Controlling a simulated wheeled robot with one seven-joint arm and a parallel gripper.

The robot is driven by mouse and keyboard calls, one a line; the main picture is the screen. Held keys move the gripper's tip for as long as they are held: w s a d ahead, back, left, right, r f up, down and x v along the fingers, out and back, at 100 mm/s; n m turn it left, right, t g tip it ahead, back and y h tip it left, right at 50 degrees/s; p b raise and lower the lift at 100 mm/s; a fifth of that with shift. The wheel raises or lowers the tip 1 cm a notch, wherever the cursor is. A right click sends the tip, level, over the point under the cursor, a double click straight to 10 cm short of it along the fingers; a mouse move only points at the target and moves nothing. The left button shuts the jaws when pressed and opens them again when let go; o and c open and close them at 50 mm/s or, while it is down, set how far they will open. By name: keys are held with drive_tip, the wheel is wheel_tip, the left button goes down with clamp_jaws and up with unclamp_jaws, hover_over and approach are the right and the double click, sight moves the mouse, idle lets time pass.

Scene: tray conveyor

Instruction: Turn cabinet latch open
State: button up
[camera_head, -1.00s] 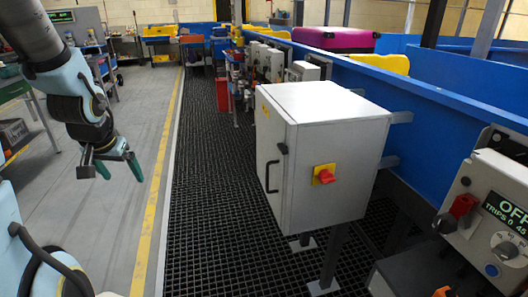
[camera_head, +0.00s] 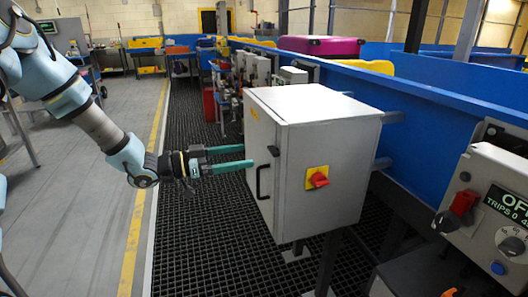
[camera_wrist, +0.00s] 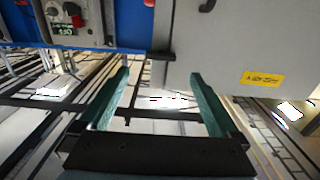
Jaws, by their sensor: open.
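The grey cabinet (camera_head: 325,150) stands at the centre right, its door facing left in the head view. The black latch (camera_head: 273,151) sits at the door's near edge, above a black bar handle (camera_head: 263,183). In the wrist view the latch (camera_wrist: 162,35) is at the cabinet's left edge, beyond my fingers. My gripper (camera_head: 247,156) is open and empty, its two teal fingers pointing right toward the door. They appear apart from the latch; the exact gap is hard to tell. In the wrist view the gripper (camera_wrist: 160,73) has the latch roughly between its finger directions.
A red rotary switch (camera_head: 318,179) on a yellow plate is on the cabinet's near side. A control box (camera_head: 490,220) stands at the right. The blue conveyor wall (camera_head: 430,105) runs behind. The aisle floor (camera_head: 100,205) at left is clear.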

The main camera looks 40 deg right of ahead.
sight(270, 152)
drive_tip(key=p+x, duration=0.1)
drive_tip(key=x, duration=0.6)
drive_tip(key=shift+d, duration=0.15)
drive_tip(key=shift+c, duration=0.3)
drive_tip(key=c, duration=1.3)
drive_tip(key=shift+f+m+b, duration=0.1)
drive_tip(key=shift+m+b, duration=0.2)
drive_tip(key=shift+b, duration=0.15)
drive_tip(key=m+b, duration=1.7)
drive_tip(key=b, duration=0.7)
drive_tip(key=shift+f, duration=0.1)
